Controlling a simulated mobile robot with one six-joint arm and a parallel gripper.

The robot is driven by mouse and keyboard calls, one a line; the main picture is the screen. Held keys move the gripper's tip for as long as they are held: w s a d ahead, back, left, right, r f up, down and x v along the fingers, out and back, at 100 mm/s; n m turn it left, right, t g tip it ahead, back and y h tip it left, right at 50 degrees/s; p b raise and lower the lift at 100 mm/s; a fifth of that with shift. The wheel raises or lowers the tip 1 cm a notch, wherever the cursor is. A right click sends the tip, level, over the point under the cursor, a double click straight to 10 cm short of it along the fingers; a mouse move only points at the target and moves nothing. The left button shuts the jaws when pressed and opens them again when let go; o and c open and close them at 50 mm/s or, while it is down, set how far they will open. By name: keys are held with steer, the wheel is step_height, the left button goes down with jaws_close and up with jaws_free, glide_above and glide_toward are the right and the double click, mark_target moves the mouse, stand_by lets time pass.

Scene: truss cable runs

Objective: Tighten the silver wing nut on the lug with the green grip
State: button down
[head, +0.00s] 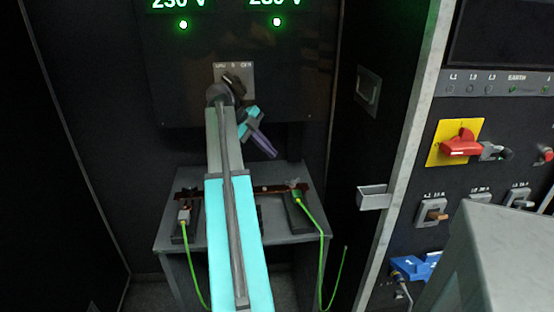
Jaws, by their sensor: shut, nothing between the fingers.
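A copper-brown bar (243,190) runs across a grey stand (164,228) under the dark panel. At its right end a green cable's lug with a bright green grip (297,197) rests on a black block. Small pale hardware sits at that end, too small to make out as a wing nut. At the left end another green cable (190,250) meets a pale grey fitting (183,214). My gripper (272,154), with purple fingers, is shut and empty. It hangs above the stand, up and left of the green grip, apart from it. My arm hides the bar's middle.
A selector switch (233,81) is on the panel above, below two lit green readouts. At right, an open cabinet door edge (408,130) with a latch (372,197) stands beside a panel with a red rotary handle (461,146) and a blue plug (415,267).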

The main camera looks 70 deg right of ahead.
mark_target(292, 182)
steer(key=shift+v, duration=1.1)
steer(key=c, duration=2.5)
jaws_free()
steer(key=o, duration=0.6)
steer(key=s+a+n+t+p, duration=0.1)
steer(key=n+p, duration=0.3)
steer(key=s+a+r+n+t+p, duration=0.1)
steer(key=n+p, duration=0.2)
steer(key=n, duration=0.1)
steer(key=s+a+n+t+p, duration=0.1)
steer(key=a+n+p, duration=0.1)
steer(key=n+p, duration=0.2)
steer(key=shift+s+r+n+p, duration=0.2)
steer(key=shift+r+n+p, duration=0.1)
steer(key=shift+d+f, duration=0.1)
steer(key=shift+f, duration=0.05)
steer(key=shift+p+x, duration=1.25)
steer(key=shift+x, duration=5.55)
steer(key=shift+w, duration=0.15)
